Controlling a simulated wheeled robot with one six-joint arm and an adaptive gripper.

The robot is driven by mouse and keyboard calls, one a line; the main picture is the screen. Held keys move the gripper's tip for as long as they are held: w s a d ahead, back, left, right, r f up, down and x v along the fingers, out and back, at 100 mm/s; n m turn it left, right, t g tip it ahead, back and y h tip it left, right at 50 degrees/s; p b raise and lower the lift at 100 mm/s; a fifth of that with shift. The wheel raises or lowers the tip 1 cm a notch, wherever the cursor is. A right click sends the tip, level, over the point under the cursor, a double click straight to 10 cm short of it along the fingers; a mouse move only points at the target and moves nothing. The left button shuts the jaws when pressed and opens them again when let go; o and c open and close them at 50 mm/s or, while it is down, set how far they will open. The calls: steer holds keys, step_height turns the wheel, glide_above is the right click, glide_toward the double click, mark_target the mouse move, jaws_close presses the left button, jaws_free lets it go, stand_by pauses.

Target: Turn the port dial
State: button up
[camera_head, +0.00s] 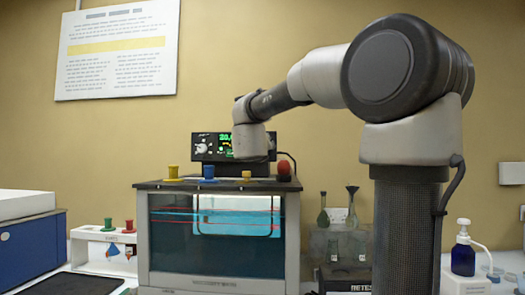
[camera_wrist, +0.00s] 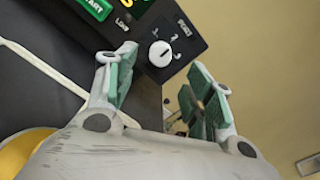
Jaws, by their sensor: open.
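The port dial (camera_wrist: 160,53) is a round white knob with a dark slot on a black control panel (camera_wrist: 175,20). It has a PORT label and numbers around it. The slot's exact setting is too small to tell. In the head view the dial (camera_head: 202,148) shows at the left of the panel, beside a green display. My gripper (camera_wrist: 160,63) is open, with one green-padded finger on each side of the dial in the wrist view. The dial shows between the fingertips, and nothing is held. I cannot tell whether the fingers touch it. In the head view my wrist hides the fingers.
The panel stands behind a glass-fronted bath (camera_head: 215,240). Yellow (camera_head: 172,172), blue (camera_head: 208,172), tan (camera_head: 246,175) and red (camera_head: 284,170) tops stand along its lid. A white rack (camera_head: 105,250) is at left, flasks (camera_head: 352,205) at right. A green START button (camera_wrist: 97,8) is near the dial.

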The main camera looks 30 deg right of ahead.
steer(key=x, duration=0.7)
steer(key=shift+w, duration=0.1)
steer(key=c, duration=1)
